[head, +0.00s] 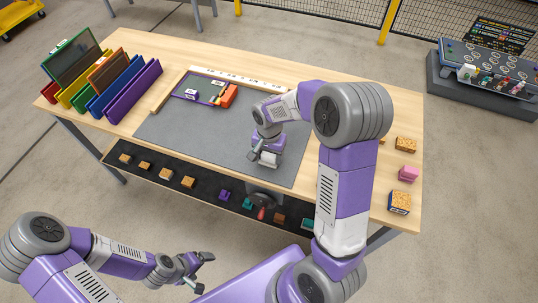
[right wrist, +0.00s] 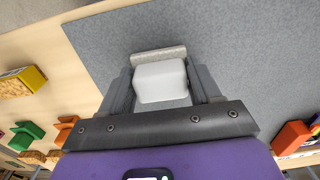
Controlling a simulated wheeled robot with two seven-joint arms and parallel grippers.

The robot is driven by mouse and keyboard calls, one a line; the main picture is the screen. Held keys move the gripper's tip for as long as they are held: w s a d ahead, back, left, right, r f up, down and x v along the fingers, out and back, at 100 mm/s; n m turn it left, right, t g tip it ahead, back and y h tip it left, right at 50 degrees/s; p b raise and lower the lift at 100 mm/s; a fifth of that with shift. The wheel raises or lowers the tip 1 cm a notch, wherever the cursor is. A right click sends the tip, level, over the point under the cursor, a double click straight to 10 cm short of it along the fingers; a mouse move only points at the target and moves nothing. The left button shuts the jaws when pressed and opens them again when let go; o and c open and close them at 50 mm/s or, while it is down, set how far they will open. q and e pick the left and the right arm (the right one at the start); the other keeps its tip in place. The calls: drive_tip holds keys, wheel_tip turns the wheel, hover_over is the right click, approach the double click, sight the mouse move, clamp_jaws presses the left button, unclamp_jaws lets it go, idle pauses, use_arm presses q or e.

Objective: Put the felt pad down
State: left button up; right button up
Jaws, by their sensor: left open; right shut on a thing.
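The felt pad is a white block with a grey strip along one edge, seen in the right wrist view (right wrist: 160,82) and partly in the head view (head: 268,159). My right gripper (right wrist: 162,88) is shut on the white block, one finger on each side. It is over the right part of the grey mat (head: 190,135). I cannot tell whether the pad touches the mat. My left gripper (head: 198,272) is open and empty, low at the front, off the table.
A rack of coloured folders (head: 105,80) stands at the table's left. A purple-edged tray (head: 188,97) and an orange block (head: 228,95) lie at the mat's back. Blocks (head: 399,202) line the right side. A black strip (head: 140,168) with several small blocks runs along the front.

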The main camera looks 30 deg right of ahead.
sight(269, 154)
drive_tip(key=shift+f, duration=0.1)
drive_tip(key=o, duration=1)
wheel_tip(269, 154, up, 12)
drive_tip(key=p, duration=0.3)
